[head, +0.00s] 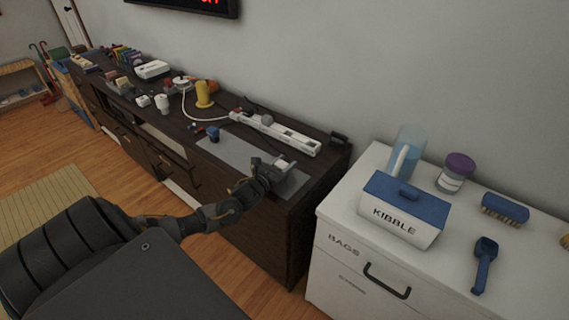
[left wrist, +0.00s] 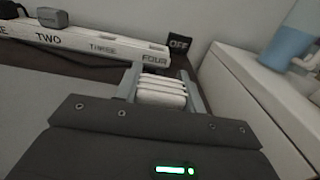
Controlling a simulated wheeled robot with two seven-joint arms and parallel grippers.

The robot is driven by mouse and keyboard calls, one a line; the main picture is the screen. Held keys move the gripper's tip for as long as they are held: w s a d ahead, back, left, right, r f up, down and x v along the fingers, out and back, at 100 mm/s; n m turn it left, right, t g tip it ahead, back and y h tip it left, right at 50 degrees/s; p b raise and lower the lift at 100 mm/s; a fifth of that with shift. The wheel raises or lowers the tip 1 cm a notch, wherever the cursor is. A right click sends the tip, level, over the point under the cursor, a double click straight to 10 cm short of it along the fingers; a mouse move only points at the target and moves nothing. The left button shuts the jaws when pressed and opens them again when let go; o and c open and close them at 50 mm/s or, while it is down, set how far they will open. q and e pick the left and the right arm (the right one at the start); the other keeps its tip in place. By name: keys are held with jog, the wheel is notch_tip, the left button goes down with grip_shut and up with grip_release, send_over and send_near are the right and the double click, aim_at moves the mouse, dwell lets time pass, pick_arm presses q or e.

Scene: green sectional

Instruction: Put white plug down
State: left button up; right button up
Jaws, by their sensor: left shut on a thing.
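My left gripper (head: 282,166) reaches over the right end of the dark sideboard (head: 262,215). It is shut on the white plug (left wrist: 162,91), a ribbed white block that shows between the two fingers in the left wrist view. In the head view the plug (head: 283,163) is small and partly hidden by the gripper. A grey mat (head: 232,152) lies under and beside the gripper. I cannot tell whether the plug touches the surface. My right gripper is in neither view.
A white power strip (head: 278,134) labelled with number words lies behind the gripper, with a dark OFF block (left wrist: 179,45) near its end. A white cabinet with a KIBBLE box (head: 402,212) stands to the right.

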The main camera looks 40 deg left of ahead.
pick_arm(q)
jog(key=shift+f, duration=0.15)
jog(key=o, duration=1)
jog(key=shift+c, duration=0.2)
jog(key=shift+r, duration=0.25)
jog(key=shift+s+f, duration=0.15)
jog(key=shift+s, duration=0.2)
jog(key=s, duration=1.1)
jog(key=shift+s+d, duration=0.15)
jog(key=shift+s, duration=0.05)
